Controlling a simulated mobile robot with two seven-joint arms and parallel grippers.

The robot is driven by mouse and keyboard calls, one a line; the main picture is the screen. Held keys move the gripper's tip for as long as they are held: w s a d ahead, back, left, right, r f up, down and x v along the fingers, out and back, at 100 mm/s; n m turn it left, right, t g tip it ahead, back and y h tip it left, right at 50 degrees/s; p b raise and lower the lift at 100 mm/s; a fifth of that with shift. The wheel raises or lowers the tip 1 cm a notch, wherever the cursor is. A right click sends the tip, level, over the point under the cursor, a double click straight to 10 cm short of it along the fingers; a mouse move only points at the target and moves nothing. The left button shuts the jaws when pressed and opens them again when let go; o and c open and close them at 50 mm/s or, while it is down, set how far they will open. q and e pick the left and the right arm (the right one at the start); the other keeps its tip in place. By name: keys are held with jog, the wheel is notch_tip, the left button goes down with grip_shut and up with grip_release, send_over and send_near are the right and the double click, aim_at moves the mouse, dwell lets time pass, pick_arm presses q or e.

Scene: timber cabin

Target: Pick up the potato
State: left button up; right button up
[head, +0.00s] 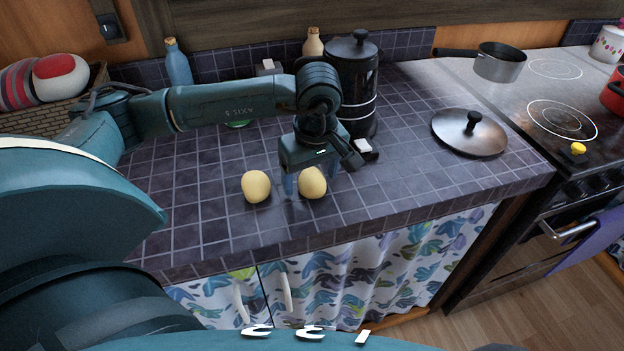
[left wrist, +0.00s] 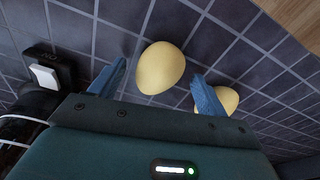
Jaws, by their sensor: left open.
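Two pale yellow potatoes lie on the tiled counter in the head view, a left potato (head: 256,186) and a right potato (head: 312,183). My left gripper (head: 306,178) points down at the right potato, with its fingers partly hidden. In the left wrist view, one potato (left wrist: 162,68) lies ahead of and between the two blue fingers of my open left gripper (left wrist: 158,82). The other potato (left wrist: 222,100) is partly hidden behind the right-hand finger. I cannot tell whether a finger touches either potato. My right gripper is not in view.
A black pot (head: 352,90) stands behind my left gripper. A pan lid (head: 468,132) lies on the counter to the right. A blue bottle (head: 177,64) and a basket (head: 50,122) are at the back left. The counter's front edge is close to the potatoes.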

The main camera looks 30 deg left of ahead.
pick_arm(q)
jog(key=shift+c, duration=0.3)
jog(key=c, duration=1.1)
jog(key=shift+r, duration=0.15)
